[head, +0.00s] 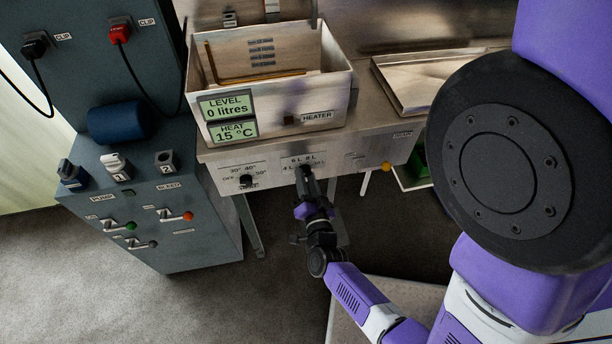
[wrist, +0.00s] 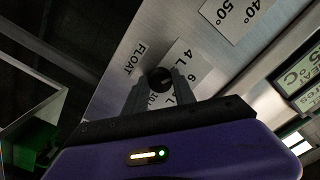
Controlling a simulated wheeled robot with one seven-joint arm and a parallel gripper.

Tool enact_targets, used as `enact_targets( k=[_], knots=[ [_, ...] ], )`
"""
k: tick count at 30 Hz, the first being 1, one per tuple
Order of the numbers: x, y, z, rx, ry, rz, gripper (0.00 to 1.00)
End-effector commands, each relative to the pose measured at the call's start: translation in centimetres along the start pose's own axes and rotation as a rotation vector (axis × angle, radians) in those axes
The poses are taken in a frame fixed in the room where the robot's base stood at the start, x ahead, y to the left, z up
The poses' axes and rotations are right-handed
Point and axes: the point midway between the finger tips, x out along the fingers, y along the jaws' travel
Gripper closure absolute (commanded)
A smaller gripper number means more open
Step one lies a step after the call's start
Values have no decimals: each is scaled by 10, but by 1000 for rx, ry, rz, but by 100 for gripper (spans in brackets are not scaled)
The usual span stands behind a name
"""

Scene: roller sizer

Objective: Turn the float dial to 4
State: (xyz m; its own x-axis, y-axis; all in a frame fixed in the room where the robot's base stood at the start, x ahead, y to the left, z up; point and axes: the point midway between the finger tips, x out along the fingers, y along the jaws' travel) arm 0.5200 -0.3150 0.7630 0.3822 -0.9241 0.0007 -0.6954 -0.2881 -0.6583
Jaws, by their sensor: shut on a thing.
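The float dial (wrist: 159,77) is a small dark round knob on the steel front panel, with a label reading 4 L, 6 L and further marks around it. In the wrist view the word FLOAT is printed beside it. My gripper (wrist: 157,92) is shut on the dial, one finger on each side. In the head view my gripper (head: 305,174) meets the panel at the dial and hides most of it. I cannot tell which mark the dial points to.
The steel tank (head: 275,118) above has displays reading LEVEL 0 litres and HEAT 15 °C. A heat dial (head: 246,180) is left of the float dial, and a yellow knob (head: 386,167) is to the right. A grey cabinet (head: 150,215) with levers stands at left.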

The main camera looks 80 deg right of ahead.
Motion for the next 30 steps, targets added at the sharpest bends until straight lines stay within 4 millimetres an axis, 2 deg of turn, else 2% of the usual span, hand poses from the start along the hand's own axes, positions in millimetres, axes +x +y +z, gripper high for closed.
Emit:
enact_targets(
  k=[12,29,30],
  knots=[
    [-1,1,1,-186,-4,0,100],
    [-1,1,2,-213,-5,0,100],
    [-1,1,2,-212,-5,0,61]
  ],
)
